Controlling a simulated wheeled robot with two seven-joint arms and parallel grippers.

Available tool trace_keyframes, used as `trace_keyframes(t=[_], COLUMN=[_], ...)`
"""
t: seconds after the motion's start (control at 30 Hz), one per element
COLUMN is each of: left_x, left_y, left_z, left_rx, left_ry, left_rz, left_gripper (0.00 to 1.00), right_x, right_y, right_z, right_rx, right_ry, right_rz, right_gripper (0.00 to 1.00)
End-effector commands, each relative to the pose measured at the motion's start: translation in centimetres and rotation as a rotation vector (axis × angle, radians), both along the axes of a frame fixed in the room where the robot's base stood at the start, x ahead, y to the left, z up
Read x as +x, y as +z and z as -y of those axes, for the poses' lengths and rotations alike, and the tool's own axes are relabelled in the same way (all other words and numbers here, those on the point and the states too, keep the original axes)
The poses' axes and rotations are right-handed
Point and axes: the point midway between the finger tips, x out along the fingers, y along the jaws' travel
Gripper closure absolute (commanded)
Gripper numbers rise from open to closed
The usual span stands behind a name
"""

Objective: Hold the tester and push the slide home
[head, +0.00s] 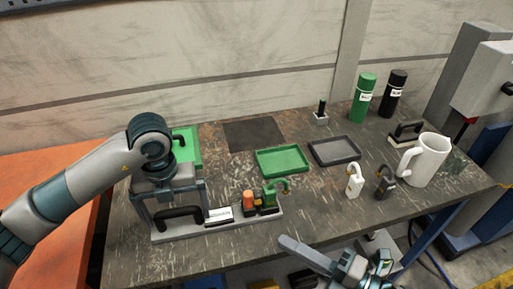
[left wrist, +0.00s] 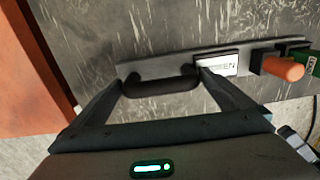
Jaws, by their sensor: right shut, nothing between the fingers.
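The tester is a grey strip base (head: 160,236) along the table's front, with a black handle (head: 178,215), a white label block (head: 218,214), an orange knob (head: 249,199) and a green part (head: 270,196) at its right end. I cannot tell which part is the slide. My left gripper (head: 174,208) is above the handle with fingers wide apart. In the left wrist view the black handle (left wrist: 160,82) lies between the open fingertips, near both; contact is unclear. My right gripper (head: 292,245) is shut and empty in front of the tester's right end, apart from it.
A green tray (head: 283,173) and a grey tray (head: 345,137) lie behind the tester. Padlocks (head: 355,182), a white mug (head: 428,160) and green and black bottles (head: 363,98) stand to the right. Bare tabletop (head: 320,210) lies right of the tester.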

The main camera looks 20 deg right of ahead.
Motion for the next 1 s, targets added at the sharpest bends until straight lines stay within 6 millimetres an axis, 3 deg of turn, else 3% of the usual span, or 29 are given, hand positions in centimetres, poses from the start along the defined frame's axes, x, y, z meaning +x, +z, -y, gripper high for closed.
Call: trace_keyframes(t=[0.27, 0.43, 1.0], left_x=[0.0, 0.0, 0.1], left_y=[0.3, 1.7, 10.6], left_z=[0.0, 0.1, 0.0], left_rx=[-0.001, -0.001, 0.000], left_ry=[-0.002, -0.002, 0.000], left_rz=[0.000, 0.001, 0.003], left_gripper=[0.00, 0.00, 0.00], right_x=[0.0, 0.0, 0.0], right_y=[0.0, 0.0, 0.0], right_z=[0.0, 0.0, 0.0], right_rx=[0.000, 0.000, 0.000], right_ry=[0.000, 0.000, 0.000], right_rz=[0.000, 0.000, 0.000], right_gripper=[1.00, 1.00, 1.00])
